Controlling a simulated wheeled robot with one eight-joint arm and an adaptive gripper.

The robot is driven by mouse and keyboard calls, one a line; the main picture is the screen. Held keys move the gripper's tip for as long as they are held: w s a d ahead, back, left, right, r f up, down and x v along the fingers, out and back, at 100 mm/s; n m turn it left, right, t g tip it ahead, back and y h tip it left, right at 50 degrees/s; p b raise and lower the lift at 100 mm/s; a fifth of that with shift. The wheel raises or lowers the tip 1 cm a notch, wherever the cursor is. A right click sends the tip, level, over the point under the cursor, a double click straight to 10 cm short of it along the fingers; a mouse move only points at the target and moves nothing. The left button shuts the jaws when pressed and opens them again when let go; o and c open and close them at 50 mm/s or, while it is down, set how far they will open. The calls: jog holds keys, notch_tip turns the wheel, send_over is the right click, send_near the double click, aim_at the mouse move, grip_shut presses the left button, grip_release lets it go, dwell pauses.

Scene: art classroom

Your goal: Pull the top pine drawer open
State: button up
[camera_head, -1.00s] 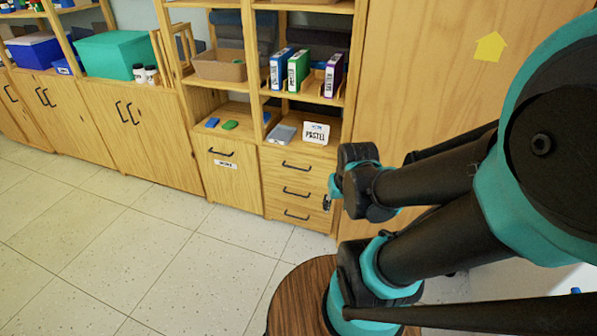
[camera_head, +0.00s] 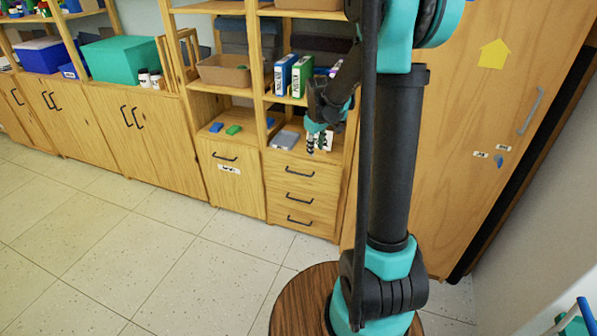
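The top pine drawer (camera_head: 300,171) is the uppermost of three in a small stack and looks closed. Its black bar handle (camera_head: 299,171) is in plain view. My gripper (camera_head: 318,147) points down, above and a little to the right of this handle, in front of the open shelf. Its two fingertips look apart with nothing between them, though they are small in this view. It does not appear to touch the drawer. My arm hides part of the shelf unit to the right.
Below are the middle drawer (camera_head: 298,196) and the bottom drawer (camera_head: 298,219). A grey item (camera_head: 284,140) lies on the shelf above, beside a partly covered white box. A cupboard door (camera_head: 227,181) is to the left. The tiled floor (camera_head: 180,255) in front is clear.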

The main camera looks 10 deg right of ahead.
aim_at(299, 170)
jog(key=w+a+f+n, duration=0.2)
jog(key=w+f, duration=0.2)
jog(key=w, duration=0.3)
jog(key=w+a+f+n+g, duration=0.1)
jog(key=w+f+n, duration=0.1)
jog(key=w+f, duration=0.35)
jog(key=w+a+f+n, duration=0.2)
jog(key=w, duration=0.6)
jog(key=shift+h, duration=0.3)
jog(key=w+f, duration=0.1)
jog(key=f, duration=0.4)
jog(key=w+d+f, duration=0.1)
jog(key=f, duration=0.5)
jog(key=w+f, duration=0.1)
jog(key=f, duration=0.5)
jog(key=shift+d+f, duration=0.15)
jog(key=shift+c, duration=0.4)
grip_shut()
